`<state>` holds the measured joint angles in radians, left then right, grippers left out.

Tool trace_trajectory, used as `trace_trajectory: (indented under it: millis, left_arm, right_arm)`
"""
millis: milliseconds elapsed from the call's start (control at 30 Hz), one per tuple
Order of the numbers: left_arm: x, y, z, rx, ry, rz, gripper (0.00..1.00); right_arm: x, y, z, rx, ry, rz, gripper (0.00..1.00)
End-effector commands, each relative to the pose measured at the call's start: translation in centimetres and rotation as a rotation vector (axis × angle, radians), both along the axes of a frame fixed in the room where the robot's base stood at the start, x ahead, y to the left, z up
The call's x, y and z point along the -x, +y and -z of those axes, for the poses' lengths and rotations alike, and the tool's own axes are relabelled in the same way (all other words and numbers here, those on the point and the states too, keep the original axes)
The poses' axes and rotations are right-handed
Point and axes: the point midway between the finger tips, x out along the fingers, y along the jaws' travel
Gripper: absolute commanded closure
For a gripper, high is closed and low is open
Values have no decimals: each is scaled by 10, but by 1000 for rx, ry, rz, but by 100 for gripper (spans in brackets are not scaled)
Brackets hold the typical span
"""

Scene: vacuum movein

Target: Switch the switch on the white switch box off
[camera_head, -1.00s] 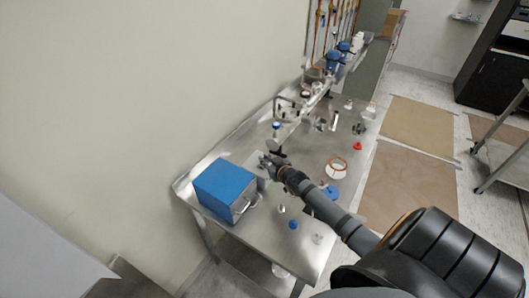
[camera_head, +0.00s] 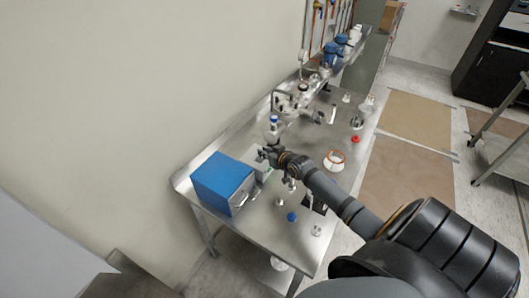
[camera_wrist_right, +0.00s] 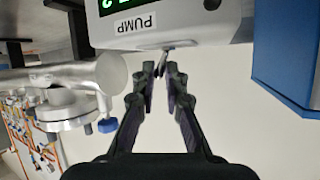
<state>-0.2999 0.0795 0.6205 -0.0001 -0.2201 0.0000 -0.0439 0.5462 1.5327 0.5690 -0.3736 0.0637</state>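The white switch box (camera_wrist_right: 185,30), labelled PUMP with a green display, appears upside down at the top of the right wrist view. A small metal toggle switch (camera_wrist_right: 165,60) sticks out of its edge. My right gripper (camera_wrist_right: 159,72) is open, with a narrow gap between its fingertips. The tips are at the toggle; I cannot tell whether they touch it. In the head view the box (camera_head: 262,167) is partly hidden behind my right gripper (camera_head: 266,154), beside a blue box (camera_head: 222,182). My left gripper is not in view.
The boxes stand on a steel table (camera_head: 255,222) against a wall. Glassware and a blue-capped bottle (camera_head: 273,127) stand close behind the gripper. A ringed white vessel (camera_head: 335,161) and several small items are to the right. The blue box's side (camera_wrist_right: 290,50) is near the fingers.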

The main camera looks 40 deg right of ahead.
Motion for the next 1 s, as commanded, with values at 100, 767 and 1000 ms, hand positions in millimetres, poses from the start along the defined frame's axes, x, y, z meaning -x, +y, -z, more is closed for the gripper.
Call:
trace_trajectory:
  millis: [100,767,1000]
  left_arm:
    - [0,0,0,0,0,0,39]
    - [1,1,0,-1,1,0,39]
    - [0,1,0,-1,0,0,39]
  right_arm:
    - [1,0,1,0,2,1,79]
    - [55,-2,-24,9,4,-2,79]
    - [67,0,-31,2,2,-1,79]
